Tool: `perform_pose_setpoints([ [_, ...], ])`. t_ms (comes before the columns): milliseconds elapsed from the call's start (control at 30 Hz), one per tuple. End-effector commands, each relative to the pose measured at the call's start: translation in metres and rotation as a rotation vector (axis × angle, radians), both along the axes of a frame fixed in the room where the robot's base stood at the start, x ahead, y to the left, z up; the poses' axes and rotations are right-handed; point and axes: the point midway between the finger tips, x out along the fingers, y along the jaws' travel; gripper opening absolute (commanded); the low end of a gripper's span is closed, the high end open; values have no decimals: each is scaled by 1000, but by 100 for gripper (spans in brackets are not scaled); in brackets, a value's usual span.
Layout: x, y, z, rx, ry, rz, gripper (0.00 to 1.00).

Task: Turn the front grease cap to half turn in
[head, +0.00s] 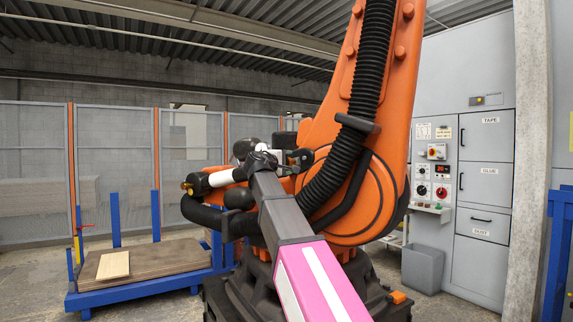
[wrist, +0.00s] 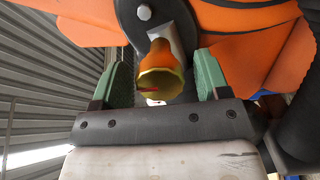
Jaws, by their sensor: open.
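The front grease cap (wrist: 162,84) shows in the wrist view as a ribbed, brass-yellow cup on an orange part of the big robot arm. A red mark (wrist: 150,90) lies on its face, left of centre. My gripper (wrist: 161,70) is open, with one green finger on each side of the cap. A gap shows between the cap and each finger, so neither touches it. How deep the cap sits between the fingertips is hard to tell. In the head view my fingers and the cap cannot be made out clearly.
The large orange robot arm (head: 345,190) stands close in front, with a thick black ribbed hose (head: 366,95). A control cabinet (head: 485,185) stands right, beside a pale post (head: 532,160). A blue-framed pallet stand (head: 150,293) bearing a board (head: 113,265) is at left. Mesh fencing runs behind.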

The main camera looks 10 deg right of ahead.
Motion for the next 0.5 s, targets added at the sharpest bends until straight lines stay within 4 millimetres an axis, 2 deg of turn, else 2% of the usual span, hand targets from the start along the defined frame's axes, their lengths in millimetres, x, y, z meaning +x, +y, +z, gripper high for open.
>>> perform_pose_setpoints([
  [267, 1, -1, 0, 0, 0, 0, 69],
  [333, 1, -1, 0, 0, 0, 0, 53],
  [433, 1, -1, 0, 0, 0, 0, 20],
  [500, 1, -1, 0, 0, 0, 0, 20],
])
